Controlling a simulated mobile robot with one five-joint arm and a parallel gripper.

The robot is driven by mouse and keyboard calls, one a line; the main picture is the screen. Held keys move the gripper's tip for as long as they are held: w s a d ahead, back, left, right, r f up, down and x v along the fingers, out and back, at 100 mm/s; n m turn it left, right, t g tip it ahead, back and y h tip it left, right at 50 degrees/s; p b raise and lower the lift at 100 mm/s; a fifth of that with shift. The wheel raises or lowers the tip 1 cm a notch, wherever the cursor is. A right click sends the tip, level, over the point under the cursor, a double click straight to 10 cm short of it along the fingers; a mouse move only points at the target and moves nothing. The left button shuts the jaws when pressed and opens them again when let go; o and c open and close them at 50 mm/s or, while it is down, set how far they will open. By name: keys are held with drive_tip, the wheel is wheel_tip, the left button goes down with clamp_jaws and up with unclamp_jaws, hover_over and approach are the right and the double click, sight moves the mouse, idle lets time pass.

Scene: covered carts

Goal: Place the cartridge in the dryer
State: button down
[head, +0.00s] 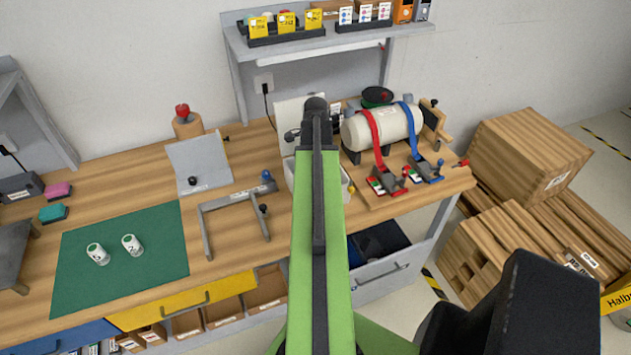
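A white box (347,179) with a raised lid (290,113) is mostly hidden behind my green arm. It may be the dryer, but I cannot tell, and its inside is hidden. My arm reaches up the middle of the picture, right of the mat and cylinders. I cannot make out my gripper's fingers.
A white tank (382,128) lies under red and blue straps at the right of the bench. A grey metal frame (206,232) and tilted grey panel (199,164) stand mid-bench. Wooden crates (527,155) fill the floor at right. The mat (150,280) is clear around the cylinders.

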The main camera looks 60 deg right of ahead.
drive_tip(key=shift+f, duration=0.5)
drive_tip(key=c, duration=1)
unclamp_jaws()
drive_tip(key=shift+o, duration=0.2)
wheel_tip(320, 180, up, 12)
drive_tip(key=p, duration=1.2)
drive_tip(key=shift+r, duration=0.2)
